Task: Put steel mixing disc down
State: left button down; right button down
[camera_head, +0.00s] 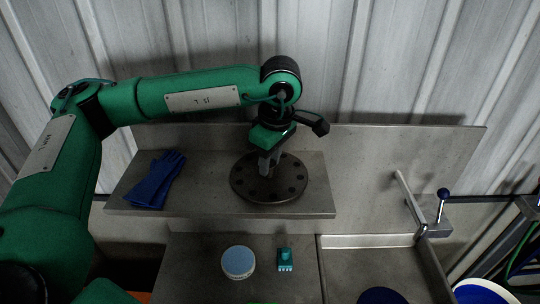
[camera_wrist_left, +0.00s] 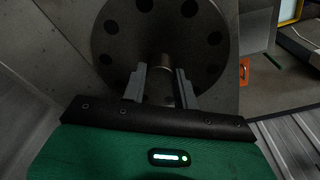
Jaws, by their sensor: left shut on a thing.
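The steel mixing disc (camera_head: 241,185) is a dark round plate with several holes around it. In the head view it is at the raised grey shelf (camera_head: 318,198), near its right part; I cannot tell whether it touches the shelf. My left gripper (camera_head: 268,168) points down at the disc's middle. In the left wrist view the disc (camera_wrist_left: 120,45) is beyond the fingers, and my left gripper (camera_wrist_left: 160,82) is shut on its short central hub (camera_wrist_left: 161,62). The disc's middle is partly hidden by the gripper in the head view. My right gripper is not in view.
Blue gloves (camera_head: 155,180) lie on the shelf's left end. Below the shelf, a round light-blue-topped tub (camera_head: 238,262) and a small teal item (camera_head: 285,258) sit on the grey bench (camera_head: 195,255). A sink-like basin (camera_head: 335,270) with a lever tap (camera_head: 410,200) is at right.

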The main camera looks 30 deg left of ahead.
pick_arm(q)
jog(key=shift+f, duration=0.2)
jog(key=shift+f, duration=0.15)
jog(key=c, duration=1.1)
grip_release()
jog(key=shift+o, duration=0.2)
